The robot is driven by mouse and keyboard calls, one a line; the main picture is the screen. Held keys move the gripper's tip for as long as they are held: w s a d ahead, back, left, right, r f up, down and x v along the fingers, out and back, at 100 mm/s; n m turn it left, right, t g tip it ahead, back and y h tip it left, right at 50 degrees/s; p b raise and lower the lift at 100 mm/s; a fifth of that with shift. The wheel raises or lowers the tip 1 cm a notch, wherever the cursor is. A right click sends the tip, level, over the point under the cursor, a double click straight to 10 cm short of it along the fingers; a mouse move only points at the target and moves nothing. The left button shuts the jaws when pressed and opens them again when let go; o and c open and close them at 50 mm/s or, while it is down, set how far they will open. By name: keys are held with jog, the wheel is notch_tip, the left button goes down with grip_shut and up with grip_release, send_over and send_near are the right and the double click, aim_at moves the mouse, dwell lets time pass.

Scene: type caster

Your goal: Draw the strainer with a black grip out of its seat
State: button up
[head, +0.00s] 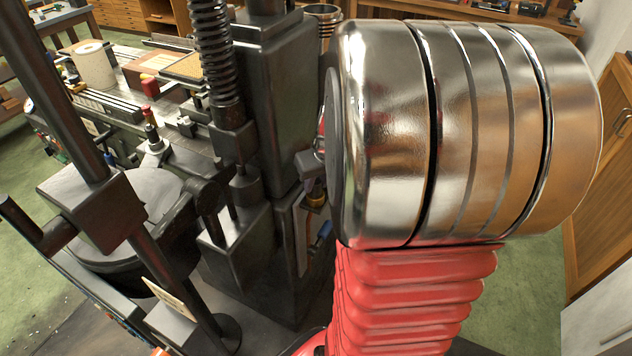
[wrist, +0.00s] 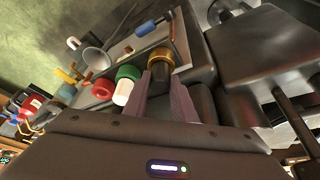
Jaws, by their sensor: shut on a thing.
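My gripper (wrist: 170,98) reaches up from the bottom of the wrist view, its two grey-purple fingers shut on a black grip (wrist: 161,76). A brass-coloured collar (wrist: 160,57) sits at the far end of this grip, which I take as the strainer's. The collar lies close against dark machine parts; I cannot tell whether the strainer is still in its seat. Its lower part and the seat are hidden. In the head view my arm covers most of the gripper, and a small brass-coloured piece (head: 316,199) shows at the arm's left edge.
A grey funnel-like piece (wrist: 96,59) and a blue-ended tool (wrist: 146,28) lie beyond. A dark machine column (head: 268,100) rises close left of my arm in the head view.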

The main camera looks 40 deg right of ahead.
aim_at(317, 183)
grip_shut()
jog(key=shift+r, duration=0.65)
dwell(0.6)
jog(key=shift+r, duration=2.3)
